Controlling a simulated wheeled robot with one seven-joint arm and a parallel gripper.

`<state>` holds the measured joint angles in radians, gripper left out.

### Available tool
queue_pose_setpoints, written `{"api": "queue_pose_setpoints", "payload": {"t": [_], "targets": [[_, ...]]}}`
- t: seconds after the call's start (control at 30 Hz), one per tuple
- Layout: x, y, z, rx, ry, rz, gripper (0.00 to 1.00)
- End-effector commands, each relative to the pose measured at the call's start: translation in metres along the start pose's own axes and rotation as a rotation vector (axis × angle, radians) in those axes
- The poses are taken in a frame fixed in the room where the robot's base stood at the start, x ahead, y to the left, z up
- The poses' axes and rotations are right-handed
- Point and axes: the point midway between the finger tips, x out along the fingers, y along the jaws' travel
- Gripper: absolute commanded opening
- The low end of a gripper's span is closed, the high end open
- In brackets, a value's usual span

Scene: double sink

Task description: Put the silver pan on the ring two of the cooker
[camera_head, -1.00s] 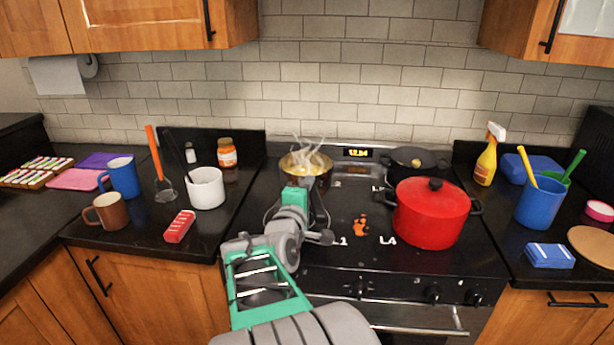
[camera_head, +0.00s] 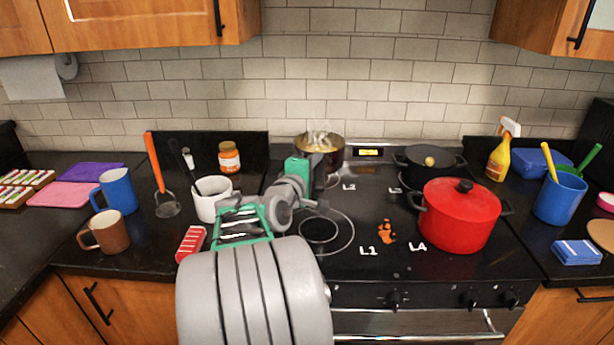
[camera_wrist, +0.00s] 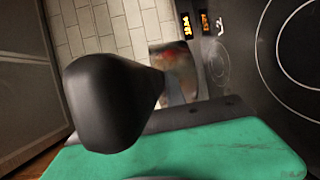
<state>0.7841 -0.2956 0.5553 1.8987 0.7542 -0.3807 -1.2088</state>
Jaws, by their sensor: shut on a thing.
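The silver pan (camera_head: 333,163) is at the back left of the cooker, with yellowish contents and steam rising. It appears raised above the hob near the L2 mark. My gripper (camera_head: 314,173) reaches it from the front left and is shut on its handle. In the wrist view the black handle (camera_wrist: 105,105) fills the near left beside my green finger, and the pan's shiny side (camera_wrist: 176,70) shows behind. The ring behind the L2 label (camera_head: 348,187) is partly hidden by my arm. The front-left ring by the L1 label (camera_head: 368,251) is empty.
A red lidded pot (camera_head: 455,225) stands at the front right of the cooker (camera_head: 370,285). An orange-red smear (camera_head: 387,231) lies between L1 and L4. A white mug (camera_head: 206,207) stands left of my arm.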

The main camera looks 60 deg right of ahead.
Motion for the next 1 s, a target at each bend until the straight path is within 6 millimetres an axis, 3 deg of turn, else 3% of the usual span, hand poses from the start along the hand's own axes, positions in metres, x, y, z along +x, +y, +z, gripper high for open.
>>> {"api": "queue_pose_setpoints", "payload": {"t": [0.37,0.5,0.8,1.0], "targets": [[0.087,-0.032,-0.033,0.0,-0.003,0.001,0.0],[0.111,-0.062,-0.043,-0.002,-0.001,0.0,0.0],[0.135,-0.092,-0.052,0.001,-0.001,0.002,0.0],[0.136,-0.116,-0.053,0.001,0.001,0.005,0.0]]}}
